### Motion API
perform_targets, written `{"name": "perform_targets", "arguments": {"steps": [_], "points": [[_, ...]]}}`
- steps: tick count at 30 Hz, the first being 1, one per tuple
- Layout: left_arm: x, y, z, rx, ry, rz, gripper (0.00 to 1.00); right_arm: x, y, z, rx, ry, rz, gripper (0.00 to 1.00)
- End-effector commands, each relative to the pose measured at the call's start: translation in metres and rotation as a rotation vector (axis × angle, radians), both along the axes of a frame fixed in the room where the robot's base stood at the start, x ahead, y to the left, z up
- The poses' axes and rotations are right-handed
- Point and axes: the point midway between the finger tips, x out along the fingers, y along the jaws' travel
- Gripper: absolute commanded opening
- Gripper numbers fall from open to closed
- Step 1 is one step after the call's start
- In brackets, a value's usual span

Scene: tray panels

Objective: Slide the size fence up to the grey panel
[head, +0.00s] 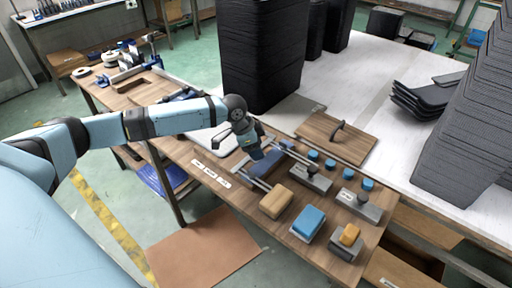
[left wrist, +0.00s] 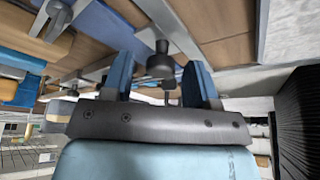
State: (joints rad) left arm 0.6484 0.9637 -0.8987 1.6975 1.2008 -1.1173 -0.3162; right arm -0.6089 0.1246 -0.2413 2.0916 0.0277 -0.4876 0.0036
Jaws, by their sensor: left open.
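My left gripper (head: 264,153) is over the wooden workbench, pointing down beside two metal rails. In the left wrist view its two blue fingers (left wrist: 163,82) are apart. A black knob (left wrist: 160,62) shows between and just beyond the fingers; I cannot tell whether they touch it. A grey metal bar (left wrist: 168,22) runs by the knob and looks like the size fence. In the head view the gripper hides much of that spot. A flat blue-grey panel (left wrist: 103,10) lies beside the bar; I cannot tell surely that it is the grey panel. My right gripper is not in view.
Right of the gripper stand grey blocks with black knobs (head: 311,178) and several blue round pieces (head: 348,173). A tan block (head: 275,202) and a blue block (head: 308,222) sit near the front edge. A wooden board with a handle (head: 340,138) lies behind. Tall black stacks (head: 262,60) stand beyond.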

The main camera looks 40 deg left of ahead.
Motion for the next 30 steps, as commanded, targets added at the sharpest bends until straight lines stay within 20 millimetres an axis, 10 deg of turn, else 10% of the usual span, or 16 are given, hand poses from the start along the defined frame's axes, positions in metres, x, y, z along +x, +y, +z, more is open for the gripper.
{"name": "perform_targets", "arguments": {"steps": [4,11,30], "points": [[0.000,0.000,0.000,0.000,0.000,0.000,0.49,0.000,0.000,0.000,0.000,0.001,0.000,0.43],[0.000,0.000,0.000,0.000,0.000,0.001,0.00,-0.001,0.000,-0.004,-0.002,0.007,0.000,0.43],[0.005,0.066,0.001,0.000,0.000,0.001,0.00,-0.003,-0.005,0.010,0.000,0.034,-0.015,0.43]]}}
